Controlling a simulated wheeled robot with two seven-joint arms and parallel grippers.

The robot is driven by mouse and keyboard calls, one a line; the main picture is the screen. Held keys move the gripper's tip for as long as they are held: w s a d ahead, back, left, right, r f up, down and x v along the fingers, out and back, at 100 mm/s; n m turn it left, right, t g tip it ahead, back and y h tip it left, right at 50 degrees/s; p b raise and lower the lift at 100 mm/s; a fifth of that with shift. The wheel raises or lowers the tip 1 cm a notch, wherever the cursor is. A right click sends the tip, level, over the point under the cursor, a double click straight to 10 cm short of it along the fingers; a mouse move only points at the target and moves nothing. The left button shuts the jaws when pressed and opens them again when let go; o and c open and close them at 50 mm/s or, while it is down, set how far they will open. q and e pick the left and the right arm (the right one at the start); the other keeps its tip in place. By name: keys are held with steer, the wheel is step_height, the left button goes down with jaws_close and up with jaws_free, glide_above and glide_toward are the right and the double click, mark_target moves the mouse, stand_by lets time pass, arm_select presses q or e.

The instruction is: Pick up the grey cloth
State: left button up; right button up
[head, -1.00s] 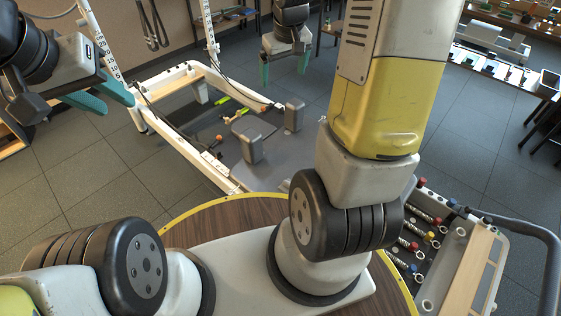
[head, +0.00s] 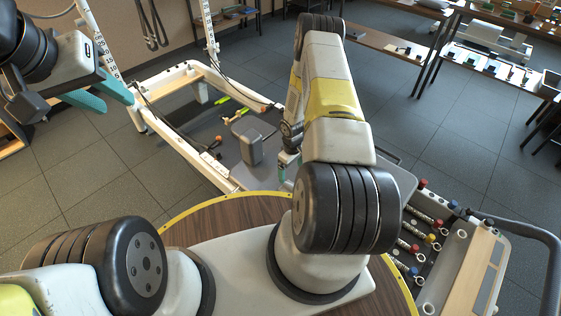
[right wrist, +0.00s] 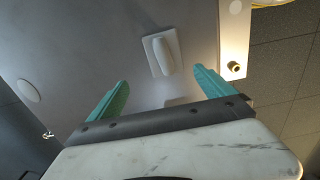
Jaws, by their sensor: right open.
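I cannot make out a grey cloth in either view. My right gripper (head: 288,160) is low beside the grey carriage of the reformer, mostly hidden behind my own right arm in the head view. In the right wrist view the right gripper (right wrist: 161,78) is open, with its teal fingers apart and nothing held. Ahead of it is a flat grey surface (right wrist: 100,45) with a pale raised block (right wrist: 160,52) on it, between the fingertips in the picture. My left gripper (head: 120,108) is at the far left in the head view, its teal fingers apart and empty.
The reformer's white frame (head: 175,80) surrounds the carriage, with an upright grey shoulder block (head: 250,147). A brass knob (right wrist: 235,67) sits on a pale strip. Tables (head: 400,48) line the back; open floor (head: 440,130) lies between.

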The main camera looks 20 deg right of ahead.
mark_target(290, 185)
steer(key=f, duration=0.6)
steer(key=s+f, duration=0.1)
steer(key=f, duration=0.2)
steer(key=shift+a+f, duration=0.25)
steer(key=shift+f, duration=0.15)
steer(key=c, duration=1.4)
